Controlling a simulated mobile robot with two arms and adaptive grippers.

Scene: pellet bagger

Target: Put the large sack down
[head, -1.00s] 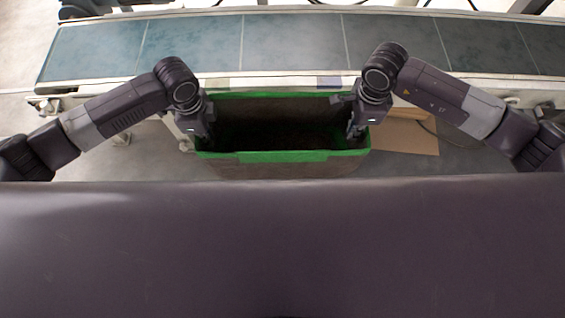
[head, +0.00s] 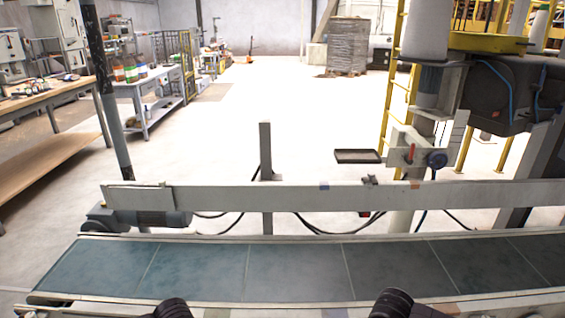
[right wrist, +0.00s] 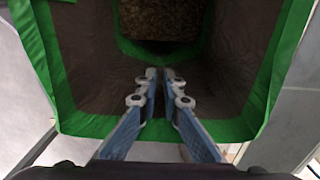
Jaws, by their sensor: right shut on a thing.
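The large sack (right wrist: 90,124) shows in the right wrist view, seen from above. It is open, with a green rim, brown inner walls and a grainy brown fill (right wrist: 160,18) deep inside. My right gripper (right wrist: 160,74) is shut on the sack's near wall at the rim, its two fingers close together. In the head view the sack is out of frame, and only the tops of my two arms show at the bottom edge. My left gripper is out of view. The sack's underside and what it rests on are hidden.
A conveyor with dark blue-green belt plates (head: 300,272) runs across the front, with a pale guard rail (head: 330,198) behind it. A small dark tray (head: 357,156) and bagging machinery (head: 505,95) stand at the right. Workbenches (head: 50,93) stand at the left. Open floor lies beyond.

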